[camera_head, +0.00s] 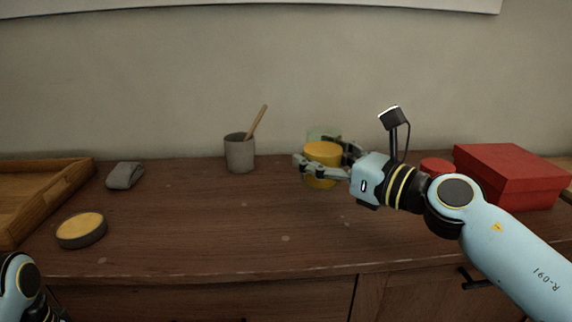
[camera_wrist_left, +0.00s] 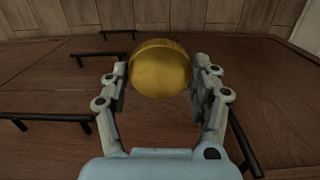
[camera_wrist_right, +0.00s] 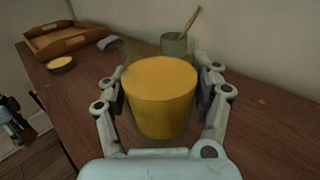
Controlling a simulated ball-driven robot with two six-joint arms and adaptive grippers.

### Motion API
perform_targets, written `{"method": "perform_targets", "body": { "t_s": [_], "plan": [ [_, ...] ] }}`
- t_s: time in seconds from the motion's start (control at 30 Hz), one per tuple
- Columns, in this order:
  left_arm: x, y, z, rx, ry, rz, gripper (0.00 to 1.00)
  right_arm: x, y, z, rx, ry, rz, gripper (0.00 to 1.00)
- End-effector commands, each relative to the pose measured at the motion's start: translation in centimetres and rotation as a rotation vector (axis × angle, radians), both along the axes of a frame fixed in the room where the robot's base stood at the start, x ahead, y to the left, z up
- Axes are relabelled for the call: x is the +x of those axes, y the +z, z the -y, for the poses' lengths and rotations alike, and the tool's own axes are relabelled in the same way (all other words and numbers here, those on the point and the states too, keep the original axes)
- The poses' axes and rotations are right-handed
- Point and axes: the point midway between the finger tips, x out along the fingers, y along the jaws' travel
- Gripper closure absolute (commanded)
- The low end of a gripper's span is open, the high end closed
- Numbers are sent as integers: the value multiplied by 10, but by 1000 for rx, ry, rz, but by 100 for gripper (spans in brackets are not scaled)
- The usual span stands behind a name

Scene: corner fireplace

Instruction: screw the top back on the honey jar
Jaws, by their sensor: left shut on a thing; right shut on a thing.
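The honey jar (camera_head: 322,152) is yellow and stands upright near the back of the wooden top. My right gripper (camera_head: 324,166) is shut around its sides. The right wrist view shows the jar (camera_wrist_right: 160,97) between both fingers, its flat yellow upper face uncovered. My left gripper (camera_wrist_left: 161,72) is shut on a round golden-yellow top (camera_wrist_left: 160,68), seen in the left wrist view. In the head view only part of my left arm shows at the lower left corner, so the top is out of that view, away from the jar.
A grey cup with a wooden stick (camera_head: 240,152) stands left of the jar, a clear greenish glass (camera_head: 322,132) just behind it. A red box (camera_head: 512,172) and small red round thing (camera_head: 436,165) are right. A dark yellow-topped tin (camera_head: 82,230), grey cloth (camera_head: 125,175) and wooden tray (camera_head: 42,210) are left.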

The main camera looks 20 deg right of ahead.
Motion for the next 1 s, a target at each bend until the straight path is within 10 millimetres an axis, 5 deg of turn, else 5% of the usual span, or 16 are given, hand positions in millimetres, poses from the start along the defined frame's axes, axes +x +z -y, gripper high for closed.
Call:
{"method": "perform_targets", "body": {
  "t_s": [0.23,0.7,0.73,1.0],
  "plan": [
    [0,5,0,0,0,2,51,-15,19,27,-3,1,1,85],
    [1,6,0,0,0,2,51,-17,22,31,2,0,1,85],
    [1,6,0,0,0,2,51,-17,22,31,2,0,1,40],
    [1,6,0,0,0,2,51,-17,22,31,2,0,1,76]
  ]
}}
